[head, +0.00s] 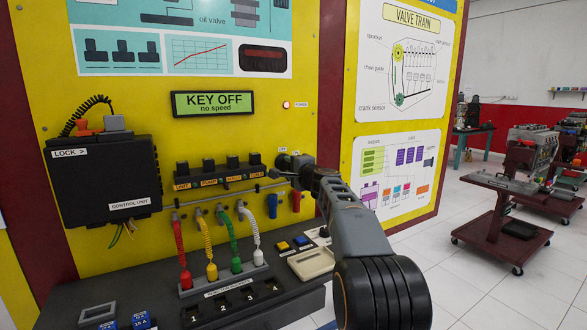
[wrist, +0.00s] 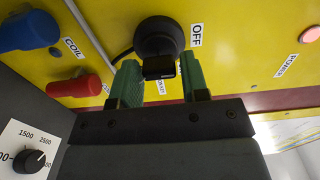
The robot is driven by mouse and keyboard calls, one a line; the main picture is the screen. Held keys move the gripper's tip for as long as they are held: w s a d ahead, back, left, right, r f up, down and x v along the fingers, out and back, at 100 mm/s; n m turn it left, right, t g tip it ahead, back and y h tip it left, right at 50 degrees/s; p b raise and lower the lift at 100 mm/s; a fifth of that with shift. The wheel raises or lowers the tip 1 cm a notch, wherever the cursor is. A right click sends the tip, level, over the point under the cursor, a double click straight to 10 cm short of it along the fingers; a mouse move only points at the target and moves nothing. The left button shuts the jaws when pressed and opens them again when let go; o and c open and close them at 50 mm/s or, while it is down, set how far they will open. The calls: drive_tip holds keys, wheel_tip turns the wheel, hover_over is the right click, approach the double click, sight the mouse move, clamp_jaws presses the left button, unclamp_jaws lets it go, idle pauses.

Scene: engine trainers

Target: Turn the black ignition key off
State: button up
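The black ignition key (wrist: 160,68) sits in its round black switch (wrist: 158,38) on the yellow panel, beside the OFF label (wrist: 196,36). My gripper (wrist: 155,78) has its two green fingers on either side of the key and looks shut on it. In the head view, my gripper (head: 284,174) is at the switch to the right of the row of knobs and hides most of the key. The display (head: 213,103) reads "KEY OFF, no speed".
Blue (wrist: 25,31) and red (wrist: 72,86) plugs hang close beside my gripper. A control unit (head: 104,180) is at the left. Colored leads stand on the bench (head: 238,312) below. A round power lamp (head: 286,104) is above the switch.

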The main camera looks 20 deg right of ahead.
drive_tip(key=o, duration=0.3)
drive_tip(key=s+d+b, duration=0.1)
drive_tip(key=s+b, duration=0.2)
drive_tip(key=s, duration=1)
drive_tip(key=shift+s+d, duration=0.3)
drive_tip(key=shift+s, duration=0.05)
drive_tip(key=shift+a+f, duration=0.1)
